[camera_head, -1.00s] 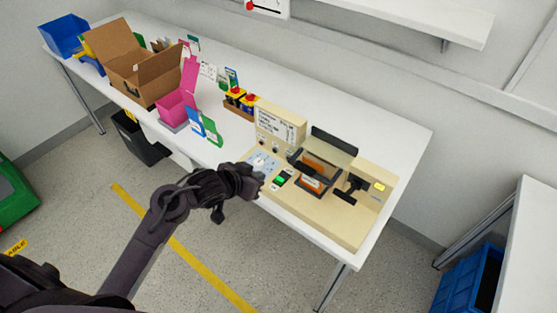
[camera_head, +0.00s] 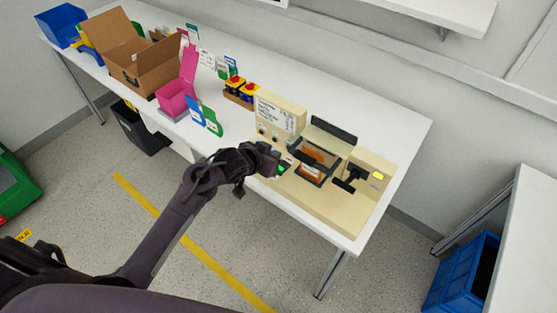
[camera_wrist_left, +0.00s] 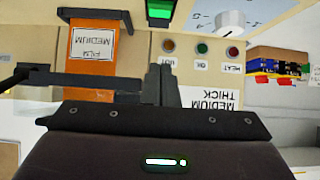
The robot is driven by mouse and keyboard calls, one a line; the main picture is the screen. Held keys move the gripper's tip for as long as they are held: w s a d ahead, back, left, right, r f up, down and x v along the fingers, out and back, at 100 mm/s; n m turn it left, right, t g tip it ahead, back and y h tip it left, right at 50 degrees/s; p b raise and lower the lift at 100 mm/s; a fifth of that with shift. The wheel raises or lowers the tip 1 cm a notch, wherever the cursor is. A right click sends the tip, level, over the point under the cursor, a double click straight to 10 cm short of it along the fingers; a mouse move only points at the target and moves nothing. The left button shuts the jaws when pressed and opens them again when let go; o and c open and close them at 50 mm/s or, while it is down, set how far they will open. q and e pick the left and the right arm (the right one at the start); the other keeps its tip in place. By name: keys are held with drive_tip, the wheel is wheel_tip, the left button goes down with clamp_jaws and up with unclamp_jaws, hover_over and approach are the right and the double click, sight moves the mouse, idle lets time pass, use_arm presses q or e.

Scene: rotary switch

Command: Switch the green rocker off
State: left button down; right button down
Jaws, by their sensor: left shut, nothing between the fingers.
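The green rocker (camera_head: 282,169) sits in a black frame on the beige panel of the machine, near its front edge. It looks bright green and also shows at the top of the left wrist view (camera_wrist_left: 159,10). My left gripper (camera_head: 277,164) is over the panel right beside the rocker in the head view, and covers part of it. Its fingers (camera_wrist_left: 161,85) are shut with nothing between them. I cannot tell whether the fingertips touch the rocker. My right gripper is not in view.
A white rotary knob (camera_wrist_left: 230,22) sits near the rocker; my gripper hides it in the head view. The orange-and-black sealing part (camera_head: 314,160) and a black lever (camera_head: 350,178) stand to the right. A pink bin (camera_head: 177,97) and cardboard box (camera_head: 140,65) are farther left.

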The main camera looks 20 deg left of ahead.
sight(284, 160)
use_arm(q)
drive_tip(key=f, duration=0.1)
drive_tip(key=w+f, duration=0.2)
drive_tip(key=shift+d+f+p, duration=0.25)
drive_tip(key=shift+d+p, duration=0.1)
drive_tip(key=shift+w+f, duration=0.1)
drive_tip(key=shift+f, duration=0.75)
drive_tip(key=shift+f, duration=0.1)
drive_tip(key=shift+w+f, duration=0.1)
drive_tip(key=shift+f, duration=0.05)
drive_tip(key=shift+d, duration=0.1)
drive_tip(key=shift+w, duration=0.1)
drive_tip(key=shift+w+d, duration=0.25)
drive_tip(key=shift+w, duration=0.45)
